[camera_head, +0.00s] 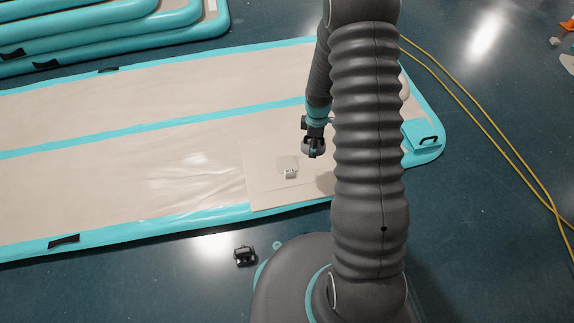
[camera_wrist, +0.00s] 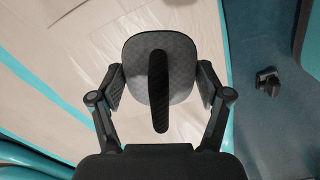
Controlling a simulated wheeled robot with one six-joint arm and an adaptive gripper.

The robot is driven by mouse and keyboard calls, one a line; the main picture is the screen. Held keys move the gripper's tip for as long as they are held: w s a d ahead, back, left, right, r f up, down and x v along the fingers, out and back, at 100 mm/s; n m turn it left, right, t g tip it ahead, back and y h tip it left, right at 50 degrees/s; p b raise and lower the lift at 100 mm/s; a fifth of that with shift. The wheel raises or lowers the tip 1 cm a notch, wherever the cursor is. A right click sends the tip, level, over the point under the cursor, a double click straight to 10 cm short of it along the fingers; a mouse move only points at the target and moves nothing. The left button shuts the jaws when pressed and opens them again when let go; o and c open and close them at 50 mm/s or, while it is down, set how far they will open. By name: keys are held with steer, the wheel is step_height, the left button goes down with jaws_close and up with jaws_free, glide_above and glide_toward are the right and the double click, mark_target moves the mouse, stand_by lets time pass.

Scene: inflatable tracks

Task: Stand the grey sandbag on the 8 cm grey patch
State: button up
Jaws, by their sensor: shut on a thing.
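The grey sandbag (camera_wrist: 183,62), a rounded grey bag with a black strap, is between the two fingers of my gripper (camera_wrist: 160,88) in the wrist view. My gripper is shut on its sides. In the head view my gripper (camera_head: 313,150) hangs above the beige mat, to the right of and beyond the grey patch; the bag is small and partly hidden there. The pale grey patch (camera_head: 286,161) lies on a beige square sheet (camera_head: 262,187). A small whitish item (camera_head: 290,174) sits at the patch's near edge. The patch cannot be made out in the wrist view.
The sheet lies on a long beige inflatable track (camera_head: 100,170) with turquoise edges. A small black device (camera_head: 245,255) stands on the dark floor near my base; it also shows in the wrist view (camera_wrist: 268,80). Stacked tracks (camera_head: 130,35) lie back left. Yellow cables (camera_head: 480,125) run along the right.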

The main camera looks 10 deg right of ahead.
steer(key=d+f+n, duration=0.1)
steer(key=d+f+n+b, duration=0.1)
steer(key=f+n, duration=0.1)
steer(key=shift+w+f+n, duration=0.1)
steer(key=shift+w+n, duration=0.1)
steer(key=shift+n, duration=0.1)
steer(key=b, duration=0.1)
glide_above(287, 163)
step_height(287, 163, down, 7)
steer(key=shift+w+r, duration=0.1)
steer(key=shift+w, duration=0.05)
steer(key=shift+f+b, duration=0.5)
steer(key=shift+f, duration=1.55)
steer(key=shift+f, duration=0.1)
steer(key=o, duration=1.7)
steer(key=shift+c, duration=0.2)
